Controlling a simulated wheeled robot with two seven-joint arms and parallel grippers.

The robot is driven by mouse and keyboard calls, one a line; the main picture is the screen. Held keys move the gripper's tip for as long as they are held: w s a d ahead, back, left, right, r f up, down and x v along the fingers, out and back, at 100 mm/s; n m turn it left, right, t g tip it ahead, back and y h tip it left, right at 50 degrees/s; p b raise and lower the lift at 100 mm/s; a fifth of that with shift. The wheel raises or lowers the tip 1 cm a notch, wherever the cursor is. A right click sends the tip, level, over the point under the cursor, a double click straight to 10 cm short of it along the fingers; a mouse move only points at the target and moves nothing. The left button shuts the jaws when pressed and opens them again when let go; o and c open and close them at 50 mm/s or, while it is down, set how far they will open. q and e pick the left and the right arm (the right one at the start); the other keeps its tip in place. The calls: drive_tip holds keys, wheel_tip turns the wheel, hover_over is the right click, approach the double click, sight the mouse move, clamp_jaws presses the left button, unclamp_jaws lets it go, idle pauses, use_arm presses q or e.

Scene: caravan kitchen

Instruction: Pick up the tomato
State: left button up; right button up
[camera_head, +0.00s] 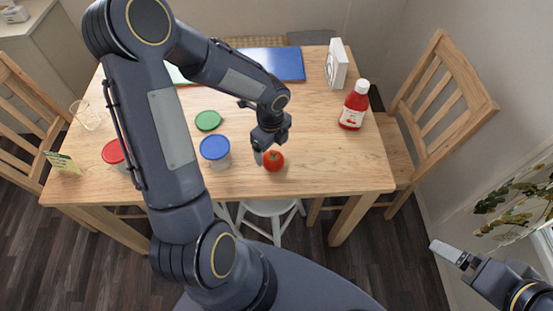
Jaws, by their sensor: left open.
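A red tomato (273,161) with a green top sits on the wooden table (320,160), near its front edge. My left gripper (265,157) points down at the tomato's left and back side. One finger shows beside the tomato on its left; I cannot tell whether it touches. The other finger is hidden or too small to make out. The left gripper is open. My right gripper (447,252) is at the lower right, off the table and over the floor, away from the tomato. The opening of its jaws does not show clearly.
A blue-lidded jar (215,148) stands left of the tomato, with a green lid (208,121) behind it. A red-lidded jar (113,152) is partly behind my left arm. A red bottle (354,106) and a white box (336,66) stand right. Chairs (440,100) flank the table.

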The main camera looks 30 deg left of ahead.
sight(273, 156)
use_arm(q)
wheel_tip(273, 156, down, 5)
drive_tip(key=shift+w+d+f, duration=0.1)
drive_tip(key=shift+d, duration=0.05)
drive_tip(key=shift+c, duration=0.2)
drive_tip(key=c, duration=1.1)
drive_tip(key=shift+o, duration=0.2)
